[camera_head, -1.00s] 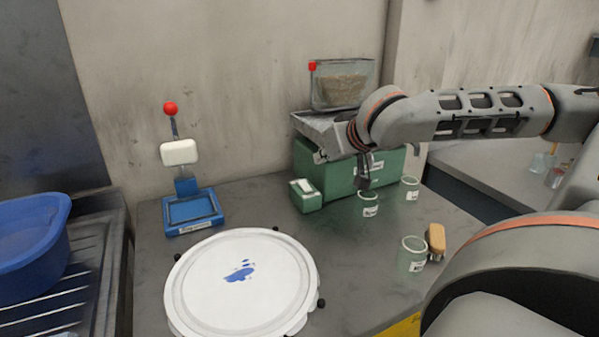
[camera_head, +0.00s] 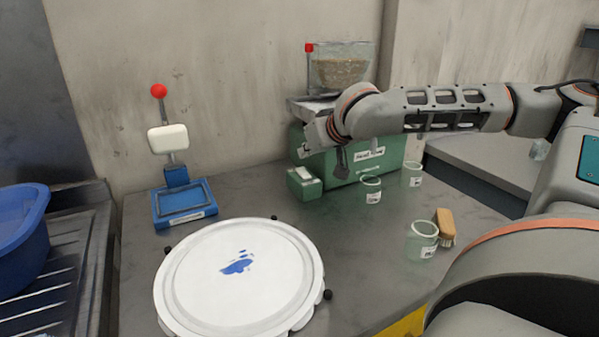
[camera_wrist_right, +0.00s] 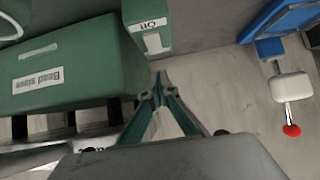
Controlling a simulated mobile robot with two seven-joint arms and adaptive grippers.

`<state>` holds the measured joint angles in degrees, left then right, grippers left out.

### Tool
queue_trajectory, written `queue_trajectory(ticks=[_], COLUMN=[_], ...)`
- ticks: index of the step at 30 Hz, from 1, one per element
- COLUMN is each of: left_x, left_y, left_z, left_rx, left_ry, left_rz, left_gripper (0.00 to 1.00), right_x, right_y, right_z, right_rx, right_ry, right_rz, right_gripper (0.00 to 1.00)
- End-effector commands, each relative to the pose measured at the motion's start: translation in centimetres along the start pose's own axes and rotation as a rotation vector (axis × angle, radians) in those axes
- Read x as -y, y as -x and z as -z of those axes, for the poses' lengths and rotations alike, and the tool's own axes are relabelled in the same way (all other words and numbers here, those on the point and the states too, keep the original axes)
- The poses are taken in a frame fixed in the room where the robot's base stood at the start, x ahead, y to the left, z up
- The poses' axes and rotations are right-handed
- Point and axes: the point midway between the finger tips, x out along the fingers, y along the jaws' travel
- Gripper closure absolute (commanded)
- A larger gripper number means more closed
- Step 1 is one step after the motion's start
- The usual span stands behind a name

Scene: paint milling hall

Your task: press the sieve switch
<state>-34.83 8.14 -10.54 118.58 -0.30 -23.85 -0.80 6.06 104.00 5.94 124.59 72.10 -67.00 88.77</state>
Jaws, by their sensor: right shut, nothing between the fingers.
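The bead sieve (camera_head: 352,168) is a green box with a labelled front, against the back wall. It also fills the left of the right wrist view (camera_wrist_right: 75,65). Its switch (camera_head: 304,183) is a small green box with a white top, beside the sieve's left front corner. The switch box (camera_wrist_right: 148,28) also shows at the top of the right wrist view. My right gripper (camera_head: 341,168) is shut and empty, in front of the sieve and to the right of the switch, apart from it in the picture. My left gripper is not in view.
A clear bin of beads (camera_head: 340,68) sits above the sieve. A white round lid (camera_head: 240,275) lies in front. A blue stand (camera_head: 184,204) with a red knob is left. Bench between is clear.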

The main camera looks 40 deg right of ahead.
Motion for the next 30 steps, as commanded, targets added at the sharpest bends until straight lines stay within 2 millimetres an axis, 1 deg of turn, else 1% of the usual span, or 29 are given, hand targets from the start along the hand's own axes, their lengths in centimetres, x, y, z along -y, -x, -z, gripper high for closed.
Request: queue_trajectory(ticks=[1,7,12,21,23,27,28,30], left_x=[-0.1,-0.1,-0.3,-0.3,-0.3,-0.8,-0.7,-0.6], left_y=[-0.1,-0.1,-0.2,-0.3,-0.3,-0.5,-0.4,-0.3], left_z=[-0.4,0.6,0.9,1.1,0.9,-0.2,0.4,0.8], left_rx=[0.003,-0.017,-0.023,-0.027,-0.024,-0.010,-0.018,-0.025], left_ry=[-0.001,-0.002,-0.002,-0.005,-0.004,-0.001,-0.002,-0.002], left_rz=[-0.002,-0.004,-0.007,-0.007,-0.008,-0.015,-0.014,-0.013], left_gripper=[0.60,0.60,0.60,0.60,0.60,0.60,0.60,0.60], right_x=[0.0,0.0,0.0,0.0,0.0,0.0,0.0,0.0], right_y=[-1.3,-2.5,-2.9,-2.9,-3.1,-4.2,-4.0,-3.9], right_z=[-1.0,-2.3,-2.7,-2.7,-2.8,-3.4,-3.2,-3.1], right_rx=[0.011,0.002,-0.001,-0.002,-0.001,0.004,0.002,0.001], right_ry=[0.001,0.000,0.000,0.000,0.000,0.003,0.000,-0.001], right_rz=[-0.001,0.001,0.001,0.000,0.000,-0.003,-0.001,0.001], right_gripper=[1.00,1.00,1.00,1.00,1.00,1.00,1.00,1.00])
